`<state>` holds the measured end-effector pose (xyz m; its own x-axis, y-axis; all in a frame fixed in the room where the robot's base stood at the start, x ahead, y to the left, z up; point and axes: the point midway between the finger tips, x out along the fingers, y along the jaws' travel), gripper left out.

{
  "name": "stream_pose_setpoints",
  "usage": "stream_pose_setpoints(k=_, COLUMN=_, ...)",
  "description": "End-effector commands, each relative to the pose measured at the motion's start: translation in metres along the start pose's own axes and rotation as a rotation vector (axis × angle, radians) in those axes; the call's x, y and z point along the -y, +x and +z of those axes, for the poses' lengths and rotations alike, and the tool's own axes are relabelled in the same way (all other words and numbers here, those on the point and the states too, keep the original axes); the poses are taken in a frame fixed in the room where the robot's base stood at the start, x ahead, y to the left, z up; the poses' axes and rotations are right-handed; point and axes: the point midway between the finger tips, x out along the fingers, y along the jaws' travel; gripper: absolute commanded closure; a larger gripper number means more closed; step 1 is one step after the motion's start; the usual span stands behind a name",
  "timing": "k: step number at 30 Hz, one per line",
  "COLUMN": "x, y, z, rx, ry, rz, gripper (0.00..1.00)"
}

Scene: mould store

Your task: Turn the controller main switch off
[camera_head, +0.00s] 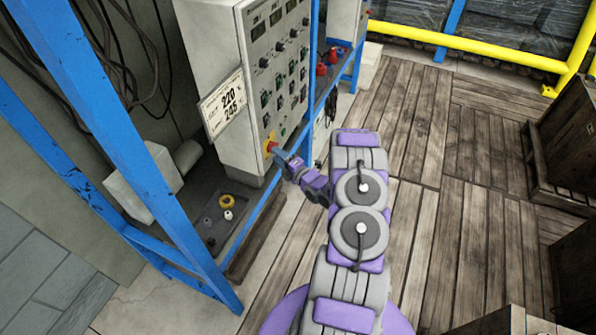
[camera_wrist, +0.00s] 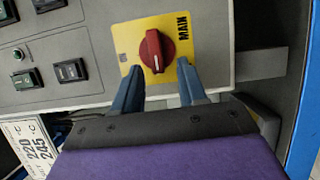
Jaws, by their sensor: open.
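The controller (camera_head: 225,75) is a pale grey box with displays, knobs and small switches, standing on a blue frame. Its main switch is a red rotary knob (camera_wrist: 153,50) on a yellow plate (camera_wrist: 126,38) marked MAIN in the wrist view. In the head view the red knob (camera_head: 271,146) is low on the panel's front. My gripper (camera_wrist: 158,75) is open, with its two blue fingers just below the knob in the wrist view, one toward each side. No finger clearly touches the knob. In the head view my gripper (camera_head: 281,156) is close against the panel.
A card (camera_head: 224,104) reading 220 and 245 sticks out beside the panel. The blue frame (camera_head: 130,150) stands at left, with small parts on its lower shelf (camera_head: 190,205). Yellow rails (camera_head: 470,45) and dark crates (camera_head: 565,140) bound the open plank floor.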

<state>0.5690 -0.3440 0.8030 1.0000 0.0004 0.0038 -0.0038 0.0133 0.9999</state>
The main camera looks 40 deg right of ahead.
Motion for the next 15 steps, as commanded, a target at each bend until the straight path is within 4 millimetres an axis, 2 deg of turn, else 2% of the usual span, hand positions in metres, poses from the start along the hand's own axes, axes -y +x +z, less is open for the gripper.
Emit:
stream_pose_setpoints(k=6, x=0.000, y=-0.042, z=0.001, rx=0.004, ry=0.004, rz=-0.005, gripper=0.58)
stream_pose_setpoints(k=15, x=0.001, y=-0.092, z=0.001, rx=0.004, ry=0.003, rz=-0.003, gripper=0.58)
